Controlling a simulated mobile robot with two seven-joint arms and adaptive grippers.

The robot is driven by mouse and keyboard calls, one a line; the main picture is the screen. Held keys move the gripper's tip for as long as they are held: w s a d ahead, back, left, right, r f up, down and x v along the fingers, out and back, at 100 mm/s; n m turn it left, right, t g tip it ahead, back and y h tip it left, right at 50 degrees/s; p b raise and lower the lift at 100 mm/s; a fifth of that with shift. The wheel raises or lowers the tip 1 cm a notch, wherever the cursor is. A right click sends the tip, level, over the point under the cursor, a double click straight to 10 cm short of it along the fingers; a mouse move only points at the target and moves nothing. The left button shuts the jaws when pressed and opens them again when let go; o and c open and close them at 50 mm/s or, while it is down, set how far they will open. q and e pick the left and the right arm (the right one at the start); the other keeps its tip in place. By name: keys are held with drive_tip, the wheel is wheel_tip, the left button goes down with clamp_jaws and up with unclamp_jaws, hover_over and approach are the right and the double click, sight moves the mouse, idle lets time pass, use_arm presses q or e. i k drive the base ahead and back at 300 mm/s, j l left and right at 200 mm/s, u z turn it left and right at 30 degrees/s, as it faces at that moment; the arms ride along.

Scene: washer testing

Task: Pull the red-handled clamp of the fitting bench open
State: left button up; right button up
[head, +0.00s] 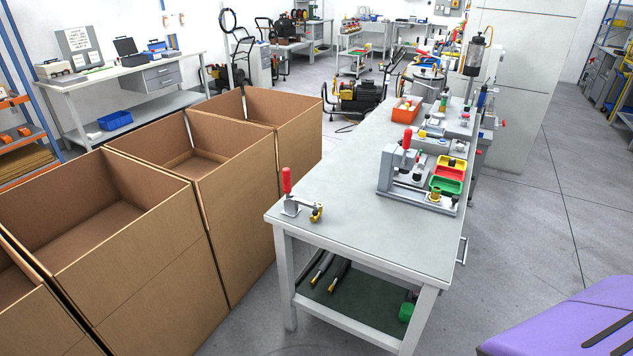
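The fitting bench (350,225) stands in the middle of the head view, with a grey top. A red-handled clamp (288,190) sits at its near left corner, its red handle standing upright. A small brass-coloured part (316,212) is at the clamp's right end. A second upright red handle (407,138) rises from a grey fixture (391,165) farther right on the bench. Neither of my grippers is in view.
Large open cardboard boxes (150,195) stand close along the bench's left side. Red, yellow and green trays (446,186) sit beside the fixture. The bench top between clamp and fixture is clear. Open floor (540,240) lies to the right.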

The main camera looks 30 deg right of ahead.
sight(286, 172)
drive_tip(key=i+j+z, duration=0.1)
drive_tip(key=j+z, duration=0.8)
drive_tip(key=j, duration=0.25)
drive_tip(key=j+z, duration=0.4)
drive_tip(key=j, duration=0.2)
